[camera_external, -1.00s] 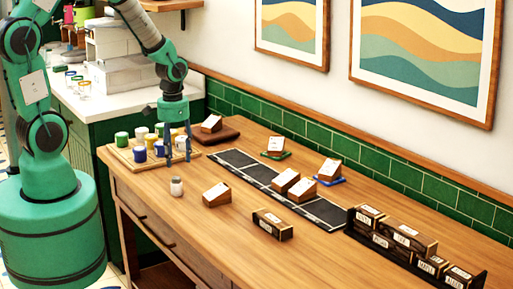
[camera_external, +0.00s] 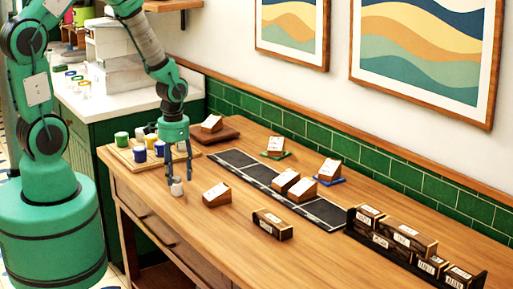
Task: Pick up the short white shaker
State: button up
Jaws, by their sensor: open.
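A wooden board (camera_external: 124,160) with several colored cups stands behind and left of the gripper. A wooden block with a white top (camera_external: 217,194) stands close on the right. A dark runner (camera_external: 262,178) and a dark box (camera_external: 272,224) lie farther right.

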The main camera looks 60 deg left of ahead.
aim_at(176, 177)
jog(key=shift+s+f+b, duration=0.1)
jog(key=shift+f+b, duration=0.25)
jog(key=shift+f, duration=1.85)
jog(key=shift+c, duration=0.3)
jog(key=c, duration=1.2)
